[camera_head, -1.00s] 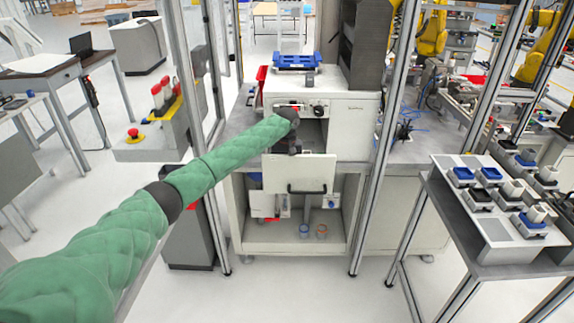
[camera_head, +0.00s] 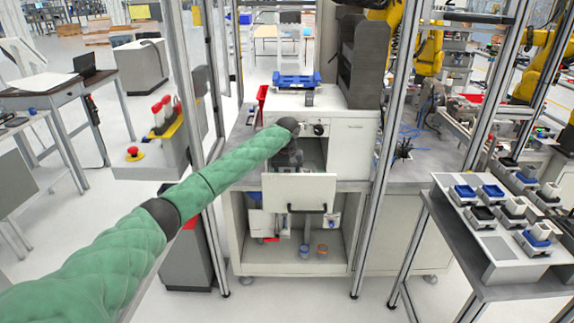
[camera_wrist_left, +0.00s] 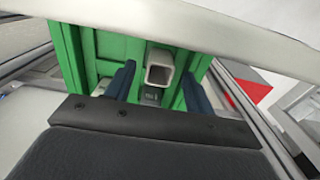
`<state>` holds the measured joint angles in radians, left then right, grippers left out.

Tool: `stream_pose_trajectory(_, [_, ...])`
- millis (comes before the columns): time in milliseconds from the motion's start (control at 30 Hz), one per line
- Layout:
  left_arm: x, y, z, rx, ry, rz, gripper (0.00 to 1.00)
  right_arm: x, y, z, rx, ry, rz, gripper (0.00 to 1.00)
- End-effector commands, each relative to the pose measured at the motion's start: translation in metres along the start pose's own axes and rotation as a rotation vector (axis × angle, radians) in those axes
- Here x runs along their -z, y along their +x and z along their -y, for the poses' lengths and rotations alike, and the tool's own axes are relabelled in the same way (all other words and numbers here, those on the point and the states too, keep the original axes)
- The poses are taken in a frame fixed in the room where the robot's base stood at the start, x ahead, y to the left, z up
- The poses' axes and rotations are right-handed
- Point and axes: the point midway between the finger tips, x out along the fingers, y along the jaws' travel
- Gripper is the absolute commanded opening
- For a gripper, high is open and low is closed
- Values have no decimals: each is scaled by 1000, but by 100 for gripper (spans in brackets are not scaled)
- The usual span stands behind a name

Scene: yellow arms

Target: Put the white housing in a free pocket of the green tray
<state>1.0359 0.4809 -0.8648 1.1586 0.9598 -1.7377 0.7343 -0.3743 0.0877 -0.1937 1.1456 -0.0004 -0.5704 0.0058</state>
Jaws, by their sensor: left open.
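In the left wrist view, a white housing (camera_wrist_left: 160,68), a square hollow tube seen from its open end, is between my left gripper's (camera_wrist_left: 160,84) two dark blue fingers. The fingers are apart, with gaps on both sides of the housing. A green tray (camera_wrist_left: 104,47) with raised walls lies behind and around it. I cannot tell whether the housing rests in a pocket. In the head view my left gripper (camera_head: 288,157) is at the opening of the white cabinet. The tray is hidden there behind the open front panel. My right gripper is not in view.
The white cabinet (camera_head: 352,138) has an open front panel (camera_head: 298,190) just below my gripper. A pale edge (camera_wrist_left: 215,22) crosses the top of the wrist view. Metal posts (camera_head: 377,165) flank the cabinet. A rack (camera_head: 487,245) with several blue, black and white parts stands at right.

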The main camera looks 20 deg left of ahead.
Motion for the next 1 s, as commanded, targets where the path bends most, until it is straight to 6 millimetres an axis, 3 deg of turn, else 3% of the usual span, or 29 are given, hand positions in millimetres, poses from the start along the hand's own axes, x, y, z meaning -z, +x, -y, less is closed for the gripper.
stream_pose_trajectory(300, [1, -55, 0, -2, 0, -3, 54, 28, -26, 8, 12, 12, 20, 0])
stream_pose_trajectory(500, [1, -79, 0, -1, 0, -1, 54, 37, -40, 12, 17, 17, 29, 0])
stream_pose_trajectory(1000, [0, -88, 0, 0, 0, 0, 54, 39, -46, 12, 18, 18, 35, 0])
